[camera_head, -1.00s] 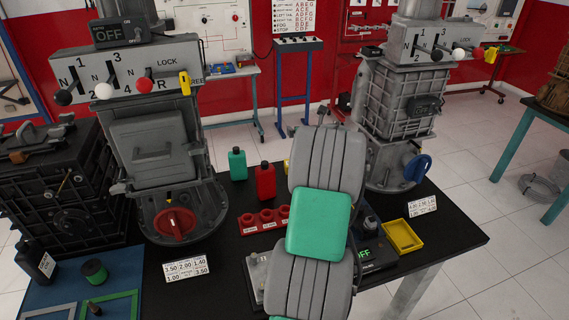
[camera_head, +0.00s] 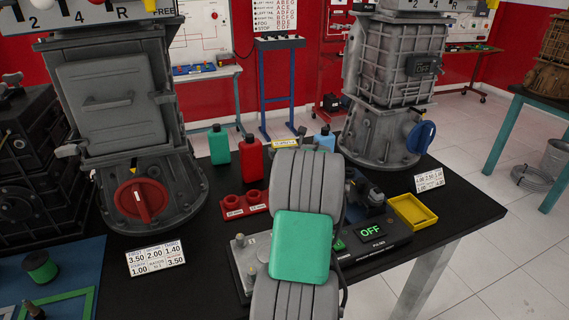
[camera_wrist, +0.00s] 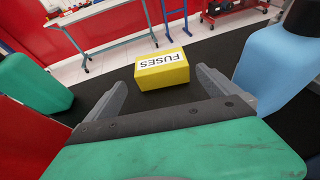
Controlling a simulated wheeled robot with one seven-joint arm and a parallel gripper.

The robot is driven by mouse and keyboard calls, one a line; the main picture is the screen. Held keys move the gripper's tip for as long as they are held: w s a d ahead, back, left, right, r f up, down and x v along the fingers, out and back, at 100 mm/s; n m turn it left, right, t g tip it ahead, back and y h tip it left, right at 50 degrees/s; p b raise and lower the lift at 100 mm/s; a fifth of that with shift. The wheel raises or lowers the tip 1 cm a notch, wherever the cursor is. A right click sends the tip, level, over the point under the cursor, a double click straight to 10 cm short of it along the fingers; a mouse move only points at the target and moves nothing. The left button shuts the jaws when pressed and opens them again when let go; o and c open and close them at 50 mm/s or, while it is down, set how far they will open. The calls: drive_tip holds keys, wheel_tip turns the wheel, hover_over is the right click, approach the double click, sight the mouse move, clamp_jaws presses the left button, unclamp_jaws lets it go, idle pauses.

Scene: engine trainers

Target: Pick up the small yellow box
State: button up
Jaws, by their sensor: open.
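The small yellow box (camera_wrist: 164,74) with a white "FUSES" label lies on the black tabletop in the wrist view, just ahead of my gripper. My gripper (camera_wrist: 162,88) is open, with one finger on each side of the line toward the box, and nothing is between the fingers. In the head view only a strip of the yellow box (camera_head: 286,143) shows behind my arm, between the red bottle and a blue bottle. My arm hides most of the gripper there.
A green bottle (camera_wrist: 30,82) stands left of my gripper and a light blue bottle (camera_wrist: 272,68) stands close on the right. A red bottle (camera_head: 251,158), a red holder (camera_head: 244,204), a yellow tray (camera_head: 412,211) and two large grey gearbox trainers are on the table.

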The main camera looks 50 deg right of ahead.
drive_tip(key=x, duration=0.8)
drive_tip(key=shift+s+d, duration=0.1)
drive_tip(key=shift+r, duration=0.15)
drive_tip(key=c, duration=1.3)
